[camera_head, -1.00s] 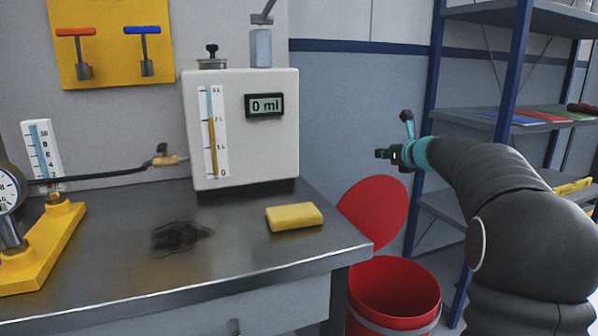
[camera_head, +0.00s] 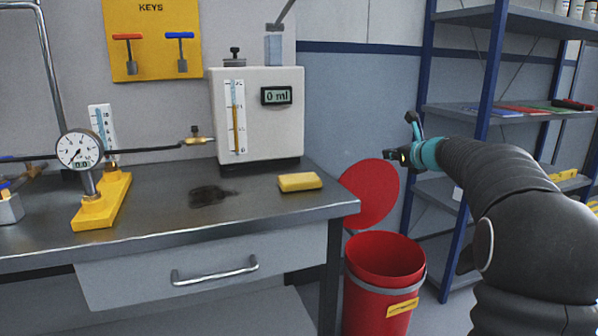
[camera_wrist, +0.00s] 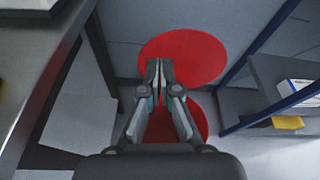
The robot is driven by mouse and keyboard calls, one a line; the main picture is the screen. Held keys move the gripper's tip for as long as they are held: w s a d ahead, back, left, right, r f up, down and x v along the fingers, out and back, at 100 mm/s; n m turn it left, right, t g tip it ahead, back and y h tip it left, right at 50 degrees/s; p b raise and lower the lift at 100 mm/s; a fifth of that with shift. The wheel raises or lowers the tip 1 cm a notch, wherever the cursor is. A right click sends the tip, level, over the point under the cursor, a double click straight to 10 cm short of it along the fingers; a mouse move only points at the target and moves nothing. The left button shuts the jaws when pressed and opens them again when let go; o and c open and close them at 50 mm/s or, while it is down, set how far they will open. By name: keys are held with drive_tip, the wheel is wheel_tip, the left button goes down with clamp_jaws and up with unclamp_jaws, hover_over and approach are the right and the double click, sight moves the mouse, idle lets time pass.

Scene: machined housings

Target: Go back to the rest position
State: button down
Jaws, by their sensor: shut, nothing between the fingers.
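My gripper (camera_head: 392,156) is at the end of my arm, right of the workbench and above the red bin. In the wrist view my gripper (camera_wrist: 159,72) has its two fingertips together, with nothing between them. The red bin (camera_head: 384,277) stands open on the floor, with its round red lid (camera_head: 369,194) upright behind it. In the wrist view the fingers cover part of the bin (camera_wrist: 198,118) and the lid (camera_wrist: 195,55).
The steel workbench (camera_head: 150,222) holds a white dispenser (camera_head: 272,130), a yellow sponge (camera_head: 300,181), a dark smear (camera_head: 208,196) and a pressure gauge (camera_head: 79,150) on a yellow stand. A blue-framed shelf (camera_head: 489,85) stands at the right. Open space lies around my gripper.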

drive_tip(key=s+a+f+n+g, duration=0.4)
drive_tip(key=s+f+n+g, duration=0.2)
drive_tip(key=s+f+n, duration=0.6)
drive_tip(key=s+a+f+n+h, duration=0.1)
drive_tip(key=s+n, duration=0.5)
drive_tip(key=s, duration=0.6)
drive_tip(key=s+a+f+n+g+h, duration=0.1)
drive_tip(key=s+n, duration=0.5)
drive_tip(key=s, duration=0.7)
drive_tip(key=s+a+f+n+g+h, duration=0.1)
drive_tip(key=s+n, duration=0.5)
drive_tip(key=s, duration=0.7)
drive_tip(key=shift+s+a+f+h, duration=0.15)
drive_tip(key=shift+a+f+h, duration=0.75)
drive_tip(key=shift+a+f, duration=0.55)
